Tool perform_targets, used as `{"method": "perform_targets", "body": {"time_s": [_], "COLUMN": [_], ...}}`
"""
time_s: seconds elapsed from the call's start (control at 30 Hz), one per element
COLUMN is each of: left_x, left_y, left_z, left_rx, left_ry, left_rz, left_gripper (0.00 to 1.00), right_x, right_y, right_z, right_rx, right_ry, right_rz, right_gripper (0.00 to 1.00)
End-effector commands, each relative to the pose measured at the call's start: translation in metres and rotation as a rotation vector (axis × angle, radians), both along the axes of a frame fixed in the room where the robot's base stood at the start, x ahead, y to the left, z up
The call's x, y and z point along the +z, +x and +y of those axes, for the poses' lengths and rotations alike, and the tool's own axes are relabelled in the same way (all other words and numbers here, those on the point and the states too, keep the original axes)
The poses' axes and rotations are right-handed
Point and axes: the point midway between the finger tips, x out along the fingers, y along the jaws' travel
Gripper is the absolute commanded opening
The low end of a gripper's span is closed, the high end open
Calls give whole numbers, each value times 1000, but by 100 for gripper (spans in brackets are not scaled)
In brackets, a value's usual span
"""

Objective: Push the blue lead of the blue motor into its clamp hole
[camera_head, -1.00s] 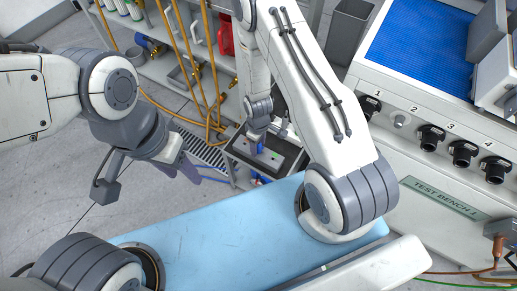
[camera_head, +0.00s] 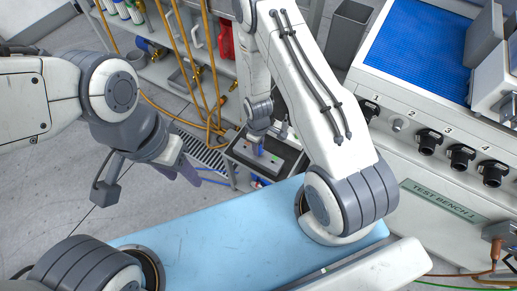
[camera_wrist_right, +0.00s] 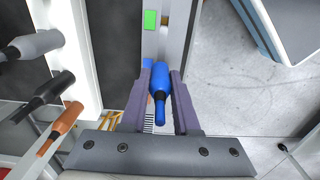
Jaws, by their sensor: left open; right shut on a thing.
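In the right wrist view the blue lead (camera_wrist_right: 158,84) has a thick blue body, a dark collar and a thin blue end towards the camera. My right gripper (camera_wrist_right: 161,72) is shut on it with both purple fingers. Beyond the fingertips is a light-coloured strip with a green block (camera_wrist_right: 151,20) and a small blue patch (camera_wrist_right: 148,63). I cannot make out the clamp hole. In the head view my right gripper (camera_head: 257,150) is low over a dark tray (camera_head: 286,152), partly hidden by my arm. My left gripper (camera_head: 184,170) is open and empty, left of the tray. I cannot identify the blue motor with certainty.
Grey (camera_wrist_right: 35,45), black (camera_wrist_right: 50,88) and orange (camera_wrist_right: 63,124) plugs sit left of my right gripper in the wrist view. A test bench (camera_head: 440,200) with black knobs stands at the right. Yellow hoses (camera_head: 190,60) hang near the shelf. The blue pad (camera_head: 230,240) is bare.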

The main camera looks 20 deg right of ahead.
Motion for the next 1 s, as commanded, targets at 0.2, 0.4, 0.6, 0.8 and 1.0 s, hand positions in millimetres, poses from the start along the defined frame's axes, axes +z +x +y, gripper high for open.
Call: {"method": "perform_targets", "body": {"time_s": [0.2, 0.4, 0.6, 0.8, 1.0], "left_x": [7, 12, 17, 22, 28], "left_y": [0, 0, 0, 0, 0], "left_z": [0, 0, 0, 0, 0], "left_rx": [0, 0, 0, 0, 0], "left_ry": [0, 0, 0, 0, 0], "left_rz": [0, 0, 0, 0, 0], "left_gripper": [50, 50, 50, 50, 50], "right_x": [8, 14, 20, 26, 32], "right_y": [0, 0, 0, 0, 0], "right_z": [0, 0, 0, 0, 0], "right_rx": [0, 0, 0, 0, 0], "right_ry": [0, 0, 0, 0, 0], "right_rz": [0, 0, 0, 0, 0], "right_gripper": [0, 0, 0, 0, 0]}}
